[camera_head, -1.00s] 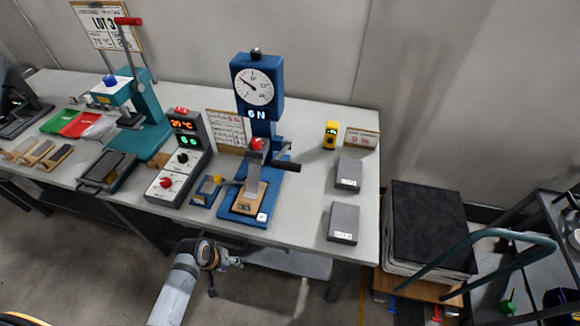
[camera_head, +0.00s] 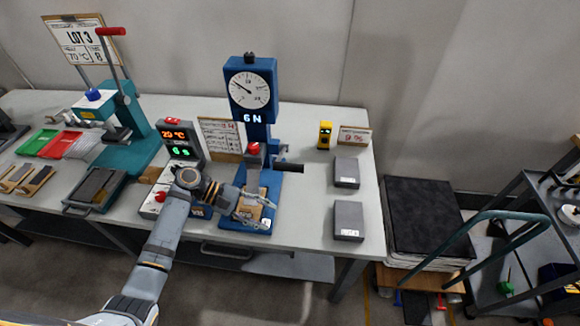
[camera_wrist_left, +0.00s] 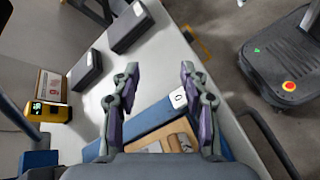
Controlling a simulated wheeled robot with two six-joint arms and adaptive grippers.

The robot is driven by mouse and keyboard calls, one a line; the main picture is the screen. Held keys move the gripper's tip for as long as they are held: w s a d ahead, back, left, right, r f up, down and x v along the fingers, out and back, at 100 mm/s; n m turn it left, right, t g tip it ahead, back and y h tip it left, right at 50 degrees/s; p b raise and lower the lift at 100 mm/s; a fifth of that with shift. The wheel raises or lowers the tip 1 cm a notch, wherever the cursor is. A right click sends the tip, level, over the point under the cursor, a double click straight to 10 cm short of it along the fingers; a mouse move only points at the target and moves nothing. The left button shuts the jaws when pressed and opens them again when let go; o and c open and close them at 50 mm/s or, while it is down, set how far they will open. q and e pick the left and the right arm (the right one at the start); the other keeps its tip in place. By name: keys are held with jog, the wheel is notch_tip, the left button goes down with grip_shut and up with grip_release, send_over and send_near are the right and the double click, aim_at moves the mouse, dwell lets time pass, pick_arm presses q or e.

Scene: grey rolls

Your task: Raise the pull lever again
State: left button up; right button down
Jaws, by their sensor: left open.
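The blue pull tester (camera_head: 259,131) stands on the bench, its round dial on top and its display reading 6 N. A lever with a black grip (camera_head: 289,167) sticks out level to the right from its column. A red-topped clamp (camera_head: 253,149) sits above a tan block (camera_head: 253,212) on its blue base. My left gripper (camera_head: 250,207) is open and empty at the front of that base, below and left of the lever grip. In the left wrist view its open fingers (camera_wrist_left: 160,85) hang over the blue base (camera_wrist_left: 150,117). My right gripper is out of view.
Two grey blocks (camera_head: 348,221) lie to the right, with a yellow device (camera_head: 324,135) behind. A control box (camera_head: 179,142) stands left of the tester. A teal press (camera_head: 135,120) with a raised red-handled lever is farther left. Bench between tester and grey blocks is clear.

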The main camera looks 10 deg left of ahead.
aim_at(290, 164)
pick_arm(q)
jog(key=w+a+r+n+h, duration=0.2)
jog(key=w+r+n+h, duration=0.15)
jog(key=r, duration=0.25)
jog(key=w+a+r+n+h, duration=0.2)
jog(key=w+r, duration=0.2)
jog(key=r, duration=0.2)
jog(key=shift+m, duration=0.25)
jog(key=d+p, duration=0.1)
jog(key=d, duration=0.2)
jog(key=d+p, duration=0.1)
jog(key=d, duration=0.2)
jog(key=d+p, duration=0.1)
jog(key=d, duration=0.2)
jog(key=shift+d+r, duration=0.35)
jog(key=shift+d+f, duration=0.15)
jog(key=shift+d, duration=0.4)
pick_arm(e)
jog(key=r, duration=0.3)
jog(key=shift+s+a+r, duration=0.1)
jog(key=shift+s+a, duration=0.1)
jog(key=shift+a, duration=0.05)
pick_arm(q)
grip_shut()
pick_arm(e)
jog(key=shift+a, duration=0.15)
